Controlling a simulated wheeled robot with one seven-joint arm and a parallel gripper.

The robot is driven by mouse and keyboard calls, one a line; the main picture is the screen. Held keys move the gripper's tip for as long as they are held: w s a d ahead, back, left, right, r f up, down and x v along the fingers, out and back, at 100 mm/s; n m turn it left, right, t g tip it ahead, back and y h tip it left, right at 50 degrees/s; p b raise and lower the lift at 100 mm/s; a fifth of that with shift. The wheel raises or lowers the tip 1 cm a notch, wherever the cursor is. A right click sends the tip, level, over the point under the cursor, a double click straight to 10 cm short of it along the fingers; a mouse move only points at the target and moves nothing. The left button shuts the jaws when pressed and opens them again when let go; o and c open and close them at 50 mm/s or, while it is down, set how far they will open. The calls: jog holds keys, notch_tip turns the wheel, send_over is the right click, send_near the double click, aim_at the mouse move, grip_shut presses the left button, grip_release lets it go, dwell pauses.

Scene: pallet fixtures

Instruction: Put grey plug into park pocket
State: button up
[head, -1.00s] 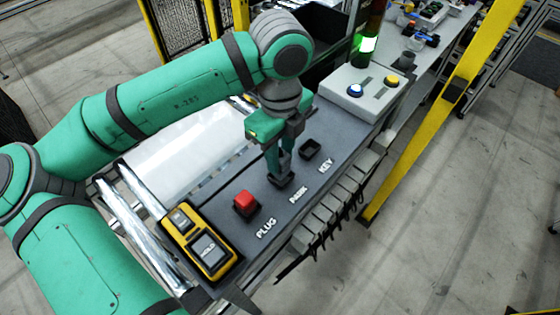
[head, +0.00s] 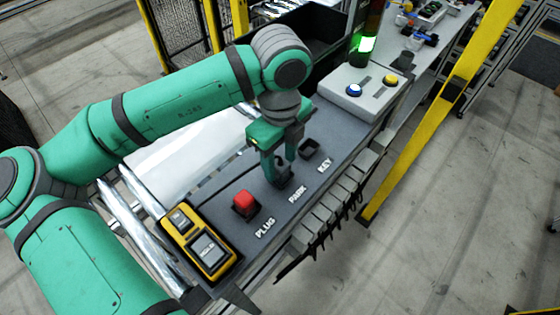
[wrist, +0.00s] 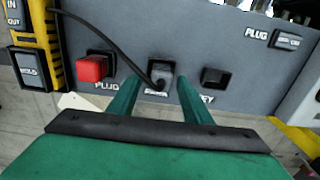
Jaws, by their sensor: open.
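The grey plug (wrist: 161,74) sits in the park pocket (wrist: 150,65), the middle one of three in the row, with its black cable running up and left in the wrist view. In the head view the plug (head: 282,177) is partly hidden by my fingers. My gripper (head: 280,166) is open, with one finger on each side of the plug. In the wrist view my gripper (wrist: 158,92) shows a clear gap between each finger and the plug. How deep the plug sits is hard to tell.
A red plug (head: 245,204) fills the PLUG pocket. The KEY pocket (head: 309,150) is empty. A yellow handheld unit (head: 201,241) lies at the panel's near left. A grey box (head: 365,92) with blue and yellow buttons stands at the far end. Metal rollers (head: 150,236) run along the left.

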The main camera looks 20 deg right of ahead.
aim_at(280, 163)
notch_tip(280, 163, up, 11)
dwell(0.4)
jog(key=shift+w+f, duration=0.1)
dwell(0.3)
